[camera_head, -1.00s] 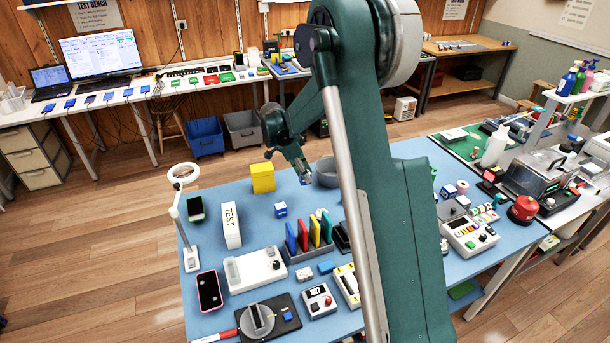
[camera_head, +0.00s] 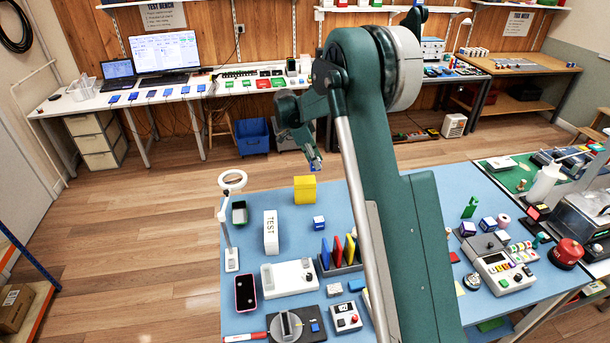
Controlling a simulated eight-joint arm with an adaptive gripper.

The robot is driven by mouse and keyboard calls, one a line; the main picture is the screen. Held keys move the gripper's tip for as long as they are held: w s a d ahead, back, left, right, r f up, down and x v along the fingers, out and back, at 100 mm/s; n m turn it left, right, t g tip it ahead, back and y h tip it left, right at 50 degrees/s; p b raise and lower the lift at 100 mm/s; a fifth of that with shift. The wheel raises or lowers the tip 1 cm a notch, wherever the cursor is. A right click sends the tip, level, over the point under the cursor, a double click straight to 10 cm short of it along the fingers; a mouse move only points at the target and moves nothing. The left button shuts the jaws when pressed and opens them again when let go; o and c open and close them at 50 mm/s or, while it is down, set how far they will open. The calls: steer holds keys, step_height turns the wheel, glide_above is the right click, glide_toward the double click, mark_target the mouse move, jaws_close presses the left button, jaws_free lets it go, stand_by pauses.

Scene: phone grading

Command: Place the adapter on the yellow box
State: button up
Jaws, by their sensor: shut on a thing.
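The yellow box (camera_head: 305,190) stands near the far edge of the blue table. My gripper (camera_head: 315,164) is above it in the picture and slightly to its right, with no visible contact. It is shut on a small bluish thing (camera_head: 316,167), which I take to be the adapter. This thing is too small to make out clearly, and the fingers partly hide it. My arm crosses the middle of the view and hides part of the table.
A blue and white cube (camera_head: 319,223), a white TEST box (camera_head: 271,232) and a ring lamp (camera_head: 232,182) stand near the yellow box. A rack of coloured plates (camera_head: 338,268) stands nearer. Bare table shows around the cube.

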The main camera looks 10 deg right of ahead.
steer(key=w+a+r+p, duration=0.1)
steer(key=a, duration=0.1)
steer(key=w+a+r, duration=0.1)
steer(key=w+r, duration=0.1)
steer(key=shift+a+p, duration=0.35)
steer(key=shift+f, duration=0.2)
glide_toward(309, 179)
steer(key=shift+s+d+f, duration=0.1)
steer(key=shift+d+f, duration=0.05)
steer(key=shift+d, duration=0.3)
steer(key=shift+d+f, duration=0.2)
steer(key=shift+d, duration=0.25)
steer(key=shift+f, duration=1.85)
steer(key=shift+f, duration=0.2)
steer(key=o, duration=0.8)
